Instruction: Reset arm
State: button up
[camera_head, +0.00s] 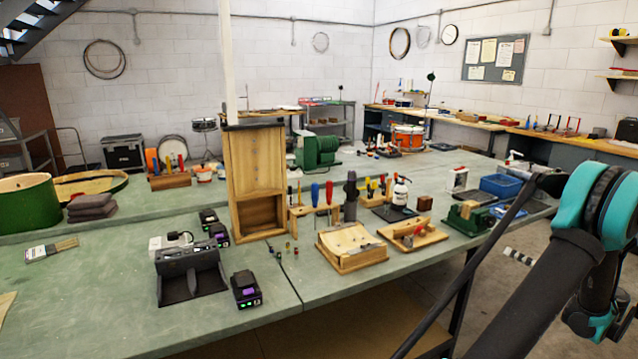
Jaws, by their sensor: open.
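My arm, with dark links and teal joints, fills the right edge of the camera_head view. One dark link slants down from the teal joint to the bottom edge. More dark and teal parts of my arm show at the lower right, cut off by the frame edge. I cannot make out my gripper or its fingertips. No held object shows.
The green bench (110,320) carries a black charger (190,274), batteries (246,290), an upright wooden case (255,180), a wooden tray (351,246), a spray bottle (400,192) and a blue bin (502,186). My arm is right of the bench; bare floor shows there.

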jog(key=w+a+f+g, duration=0.15)
jog(key=a+g, duration=0.35)
jog(key=a, duration=1.2)
jog(key=w+a+f+g, duration=0.1)
jog(key=w+a+g, duration=0.25)
jog(key=a, duration=1.25)
jog(key=s+a+f+g+h, duration=0.2)
jog(key=s+a+f+h, duration=0.1)
jog(key=s+a, duration=0.4)
jog(key=s+a+f+n+g+h, duration=0.1)
jog(key=s+a+f+h, duration=0.2)
jog(key=s+a, duration=0.4)
jog(key=s+h, duration=0.1)
jog(key=s, duration=0.6)
jog(key=shift+s+a+n+g, duration=0.15)
jog(key=shift+s+n+g, duration=0.1)
jog(key=shift+n+g, duration=0.1)
